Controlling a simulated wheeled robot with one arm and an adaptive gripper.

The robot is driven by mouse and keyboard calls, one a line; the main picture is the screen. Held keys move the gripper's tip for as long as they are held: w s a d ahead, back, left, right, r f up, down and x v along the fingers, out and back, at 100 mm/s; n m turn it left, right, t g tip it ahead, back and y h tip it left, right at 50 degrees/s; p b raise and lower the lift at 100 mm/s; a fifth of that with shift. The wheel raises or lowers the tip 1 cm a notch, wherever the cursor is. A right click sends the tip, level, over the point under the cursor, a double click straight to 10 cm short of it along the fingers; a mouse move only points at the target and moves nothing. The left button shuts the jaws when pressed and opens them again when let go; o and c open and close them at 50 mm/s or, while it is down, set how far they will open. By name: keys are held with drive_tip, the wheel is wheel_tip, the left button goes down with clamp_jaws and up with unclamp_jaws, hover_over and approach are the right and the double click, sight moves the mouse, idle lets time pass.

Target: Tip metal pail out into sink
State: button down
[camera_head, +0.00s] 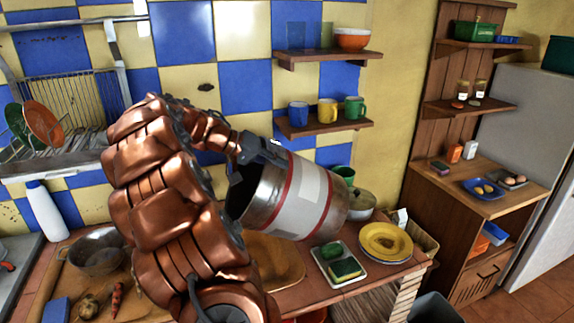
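The metal pail (297,197), a silver can with red bands and a pale label, is held in the air above the brick counter. It is tipped well onto its side, with its dark mouth toward the left and its base toward the right. My gripper (264,152) is at the pail's upper rim and appears shut on it; the fingertips are partly hidden. What is inside the pail cannot be seen. I cannot make out the sink for certain; a grey metal surface (22,247) shows at the left edge. My copper-coloured arm covers much of the centre left.
Below the pail are a wooden board (275,262), a tray (345,267) with a sponge, and a yellow plate (386,241). A pot (98,251) and a white bottle (46,211) stand at left. A mug shelf (325,126) is on the wall behind.

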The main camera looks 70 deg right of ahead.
drive_tip(key=w+a+f+g+h+b, duration=0.1)
drive_tip(key=w+a+f+g+b, duration=0.1)
drive_tip(key=w, duration=0.4)
drive_tip(key=w+a+f+g+h+b, duration=0.2)
drive_tip(key=w+a+f+g+b, duration=0.1)
drive_tip(key=w+a+f+b, duration=0.2)
drive_tip(key=shift+w+a+f+g, duration=0.15)
drive_tip(key=shift+w+f+g, duration=0.15)
drive_tip(key=shift+w+f, duration=0.7)
idle(0.3)
drive_tip(key=shift+w+r, duration=0.15)
drive_tip(key=shift+r+p, duration=0.1)
drive_tip(key=shift+p, duration=0.25)
drive_tip(key=shift+g+h, duration=0.3)
idle(0.5)
idle(1.6)
